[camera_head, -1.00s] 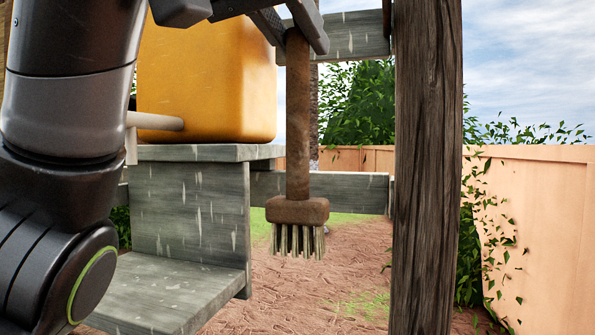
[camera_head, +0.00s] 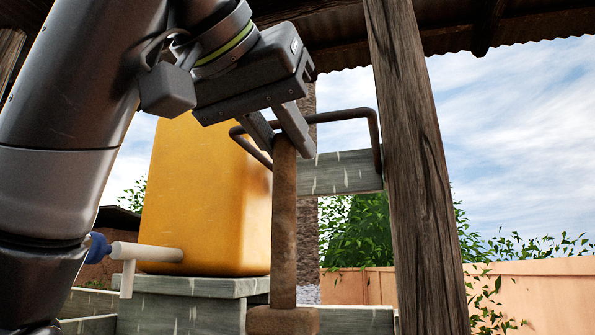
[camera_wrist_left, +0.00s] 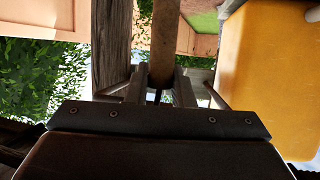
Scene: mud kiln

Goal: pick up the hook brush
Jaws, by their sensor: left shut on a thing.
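The hook brush (camera_head: 284,225) has a long brown handle and hangs upright in the head view, with its brown block head (camera_head: 283,321) at the bottom edge and its bristles out of the picture. My left gripper (camera_head: 290,143) is shut on the top end of the handle. The left wrist view also shows the handle (camera_wrist_left: 165,40) running away between the fingers of the left gripper (camera_wrist_left: 161,88). A dark metal bar (camera_head: 345,115) passes behind the fingers. My right gripper is not in view.
A wooden post (camera_head: 415,165) stands close to the right of the brush. A yellow tank (camera_head: 205,205) with a white tap (camera_head: 148,253) stands on a grey wooden stand (camera_head: 190,286) to the left. A grey plank (camera_head: 340,173) lies behind. A roof (camera_head: 500,25) is overhead.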

